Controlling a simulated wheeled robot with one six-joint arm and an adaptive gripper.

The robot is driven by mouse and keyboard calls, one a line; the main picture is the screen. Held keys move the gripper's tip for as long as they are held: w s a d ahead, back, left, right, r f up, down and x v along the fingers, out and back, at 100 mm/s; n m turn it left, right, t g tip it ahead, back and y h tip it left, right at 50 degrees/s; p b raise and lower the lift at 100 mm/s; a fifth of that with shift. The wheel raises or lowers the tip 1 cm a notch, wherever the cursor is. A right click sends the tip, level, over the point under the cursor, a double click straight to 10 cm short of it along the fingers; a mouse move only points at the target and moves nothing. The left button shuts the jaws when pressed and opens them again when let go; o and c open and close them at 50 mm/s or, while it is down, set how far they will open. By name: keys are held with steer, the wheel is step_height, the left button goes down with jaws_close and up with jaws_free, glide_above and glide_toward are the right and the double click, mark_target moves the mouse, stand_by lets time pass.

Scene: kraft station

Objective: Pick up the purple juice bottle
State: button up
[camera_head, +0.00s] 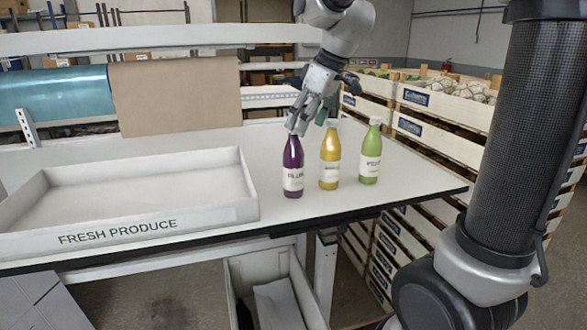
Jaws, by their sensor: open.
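The purple juice bottle (293,170) stands upright on the white table, leftmost of three bottles in a row. It has a white label, and its top is partly hidden by my gripper. My gripper (298,130) points down at the bottle's top, with its fingers apart around or just in front of the cap; I cannot tell whether they touch it. The yellow bottle (330,158) stands close to the right of the purple one, and the green bottle (370,154) stands right of that.
A white tray (118,233) marked FRESH PRODUCE lies on the left of the table (420,180). The table's right end is clear. Stacked slatted crates (440,104) stand behind on the right. A roll of brown paper (175,95) is at the back.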

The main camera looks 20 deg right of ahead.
mark_target(289, 146)
steer(key=shift+w+a+f+n, duration=0.15)
steer(key=shift+w+a+f, duration=0.2)
steer(key=shift+w, duration=0.2)
steer(key=shift+w+a+f+n, duration=0.15)
steer(key=shift+w+a+f, duration=0.1)
steer(key=shift+w+a, duration=0.25)
steer(key=x, duration=0.7)
steer(key=shift+s, duration=0.2)
jaws_close()
